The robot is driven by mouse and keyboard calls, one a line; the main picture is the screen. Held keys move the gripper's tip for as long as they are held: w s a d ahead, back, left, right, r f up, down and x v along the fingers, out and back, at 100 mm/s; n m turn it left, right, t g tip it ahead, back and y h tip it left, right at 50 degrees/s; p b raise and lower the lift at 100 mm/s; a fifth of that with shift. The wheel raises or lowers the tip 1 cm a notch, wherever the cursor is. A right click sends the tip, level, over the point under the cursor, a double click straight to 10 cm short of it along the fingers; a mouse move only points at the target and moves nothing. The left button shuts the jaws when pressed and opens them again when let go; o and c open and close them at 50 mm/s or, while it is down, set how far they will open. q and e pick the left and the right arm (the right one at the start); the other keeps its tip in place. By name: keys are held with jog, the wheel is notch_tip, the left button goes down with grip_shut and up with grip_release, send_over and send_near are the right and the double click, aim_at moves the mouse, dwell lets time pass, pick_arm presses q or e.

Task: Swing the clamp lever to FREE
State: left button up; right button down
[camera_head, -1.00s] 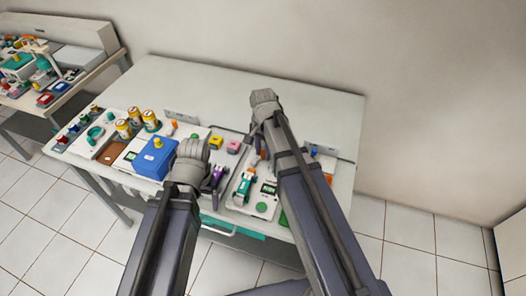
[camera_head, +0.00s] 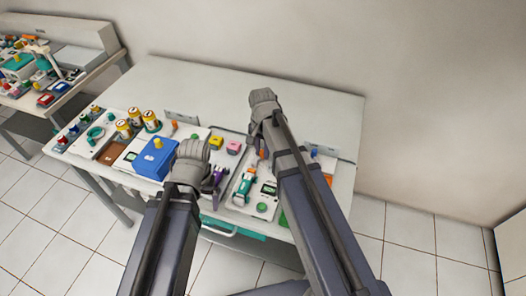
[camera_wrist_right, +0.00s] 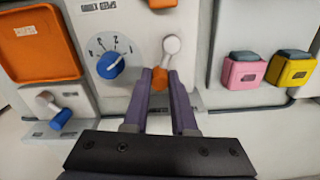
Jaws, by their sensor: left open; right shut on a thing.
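In the right wrist view a lever with a round grey pivot (camera_wrist_right: 172,45) and an orange tip (camera_wrist_right: 159,76) stands on a pale panel; I take it for the clamp lever. My right gripper (camera_wrist_right: 160,84) is shut on this orange tip, one purple finger on each side. No FREE label is readable. In the head view my right forearm (camera_head: 305,205) covers most of that spot. My left gripper (camera_head: 214,182) is open over the front of the table, right of a blue box (camera_head: 155,158); nothing clear shows between its fingers.
Beside the held lever are a blue dial (camera_wrist_right: 111,65), a blue-tipped lever (camera_wrist_right: 60,118), an orange tray (camera_wrist_right: 38,45), and pink (camera_wrist_right: 244,70) and yellow (camera_wrist_right: 291,68) blocks. Gold-topped jars (camera_head: 151,121) stand at left. The table's back (camera_head: 210,85) is clear.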

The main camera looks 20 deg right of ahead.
jog(key=n, duration=0.1)
jog(key=w+n, duration=0.1)
jog(key=shift+a+n, duration=0.3)
jog(key=n, duration=0.2)
jog(key=a+n, duration=0.1)
jog(key=shift+w+n, duration=0.3)
jog(key=n, duration=0.1)
jog(key=a+n, duration=0.1)
jog(key=n, duration=0.1)
jog(key=shift+w, duration=0.15)
jog(key=shift+a+n, duration=0.25)
jog(key=shift+n, duration=0.5)
jog(key=shift+a+n, duration=0.2)
jog(key=shift+n, duration=0.55)
jog(key=c, duration=0.7)
grip_release()
